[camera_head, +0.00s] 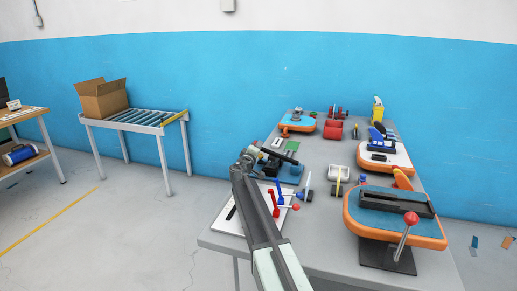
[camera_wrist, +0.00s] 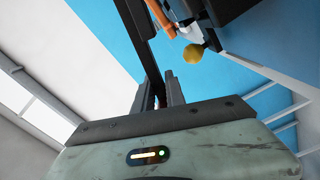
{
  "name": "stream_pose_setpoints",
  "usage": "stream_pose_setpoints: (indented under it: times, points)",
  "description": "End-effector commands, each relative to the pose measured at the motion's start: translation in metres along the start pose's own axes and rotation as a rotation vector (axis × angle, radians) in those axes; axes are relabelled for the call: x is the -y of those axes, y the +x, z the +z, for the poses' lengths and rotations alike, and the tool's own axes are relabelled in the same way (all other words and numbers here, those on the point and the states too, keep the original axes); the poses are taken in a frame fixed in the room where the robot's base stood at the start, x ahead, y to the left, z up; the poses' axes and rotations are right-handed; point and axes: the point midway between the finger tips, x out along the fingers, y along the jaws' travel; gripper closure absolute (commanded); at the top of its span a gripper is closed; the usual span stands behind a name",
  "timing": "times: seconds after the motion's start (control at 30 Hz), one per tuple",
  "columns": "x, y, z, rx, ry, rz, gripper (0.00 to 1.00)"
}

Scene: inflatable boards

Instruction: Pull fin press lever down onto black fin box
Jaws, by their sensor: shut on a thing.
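My gripper (camera_head: 258,154) is over the far left part of the grey table. In the wrist view its two fingers (camera_wrist: 157,94) are shut on a long dark bar (camera_wrist: 141,38), which looks like the fin press lever. A dark bar (camera_head: 281,155) also shows by the gripper in the head view, above a blue base (camera_head: 288,174). Black parts sit under and beside it, partly hidden by my wrist; I cannot tell whether the black fin box is among them. A yellow ball knob (camera_wrist: 193,54) is right of the fingers, apart from them.
An orange-edged board (camera_head: 427,229) with a long black box (camera_head: 397,204) and a red-knobbed lever (camera_head: 411,219) stands at the table's front right. Small red and blue tools (camera_head: 284,199) lie right of my arm. A roller stand (camera_head: 142,119) with a cardboard box (camera_head: 101,101) is at left.

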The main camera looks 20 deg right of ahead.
Motion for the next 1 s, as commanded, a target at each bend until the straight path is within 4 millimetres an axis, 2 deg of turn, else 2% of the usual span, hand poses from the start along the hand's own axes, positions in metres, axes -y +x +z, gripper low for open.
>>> stream_pose_setpoints:
  times: [0.03,0.23,0.27,0.3,0.33,0.73,0.87,1.0]
  points:
    - [0.003,-0.003,-0.007,-0.011,0.006,-0.006,1.0]
    - [0.005,-0.006,-0.012,-0.017,0.007,-0.009,1.0]
    - [0.005,-0.006,-0.012,-0.018,0.007,-0.01,0.79]
    - [0.005,-0.006,-0.012,-0.018,0.007,-0.009,0.68]
    - [0.005,-0.006,-0.012,-0.017,0.007,-0.009,0.62]
    - [0.004,-0.008,-0.008,-0.012,0.003,-0.006,0.62]
    - [0.003,-0.024,-0.008,-0.012,0.003,-0.006,0.62]
    - [0.004,-0.052,-0.008,-0.014,0.004,-0.007,0.62]
